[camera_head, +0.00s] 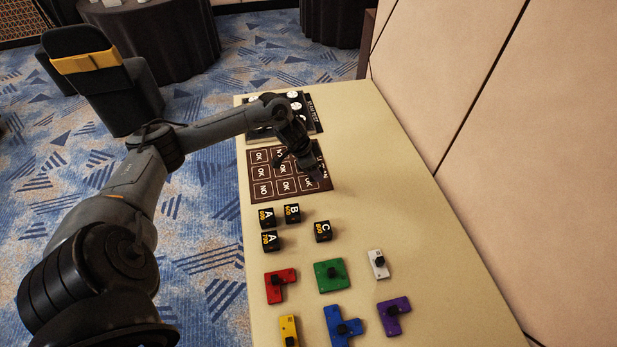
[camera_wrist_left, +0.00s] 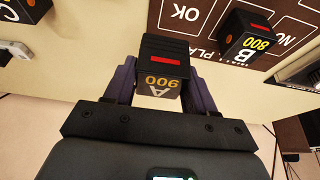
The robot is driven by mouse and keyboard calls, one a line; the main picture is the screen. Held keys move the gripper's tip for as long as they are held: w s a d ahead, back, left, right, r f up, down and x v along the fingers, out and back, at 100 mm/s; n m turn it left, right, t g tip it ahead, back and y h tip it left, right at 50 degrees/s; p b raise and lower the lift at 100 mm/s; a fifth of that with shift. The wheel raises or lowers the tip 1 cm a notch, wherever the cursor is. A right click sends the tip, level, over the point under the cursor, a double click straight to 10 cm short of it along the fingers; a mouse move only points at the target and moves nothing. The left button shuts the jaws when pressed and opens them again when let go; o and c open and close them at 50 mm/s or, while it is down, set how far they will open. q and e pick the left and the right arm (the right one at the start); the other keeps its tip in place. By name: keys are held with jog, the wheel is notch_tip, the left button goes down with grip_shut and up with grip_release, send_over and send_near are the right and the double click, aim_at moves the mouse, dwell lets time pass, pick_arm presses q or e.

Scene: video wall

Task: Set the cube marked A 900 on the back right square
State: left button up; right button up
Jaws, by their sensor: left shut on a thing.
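The black cube marked A 900 (camera_wrist_left: 163,85) is between the purple-grey fingers of my left gripper (camera_wrist_left: 160,92) in the left wrist view. It has a red stripe, and its label reads upside down. In the head view my left gripper (camera_head: 314,170) is over the wall-side edge of the brown board (camera_head: 254,196), and the arm hides part of that board. The held cube cannot be made out there. In the wrist view the cube appears beside the board's titled edge, with its height hard to tell. My right gripper is not in view.
A cube marked B 800 (camera_wrist_left: 244,38) is on the board. Several black cubes, including one marked C (camera_head: 323,231), stand in front of the board. Coloured knobbed pieces, such as a green one (camera_head: 331,275), lie nearer. The wall-side table strip (camera_head: 365,190) is clear.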

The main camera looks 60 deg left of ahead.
aim_at(309, 175)
pick_arm(q)
jog(key=a+f, duration=0.2)
jog(key=a, duration=0.1)
jog(key=shift+s, duration=0.4)
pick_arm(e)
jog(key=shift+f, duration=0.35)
pick_arm(q)
notch_tip(309, 175, down, 3)
jog(key=shift+d+f+b, duration=0.1)
jog(key=shift+f+b, duration=0.05)
jog(key=shift+b, duration=0.65)
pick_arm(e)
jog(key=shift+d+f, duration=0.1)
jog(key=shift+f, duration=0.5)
pick_arm(q)
jog(key=shift+f, duration=0.3)
jog(key=shift+f, duration=0.15)
jog(key=o, duration=1.1)
jog(key=shift+c, duration=0.2)
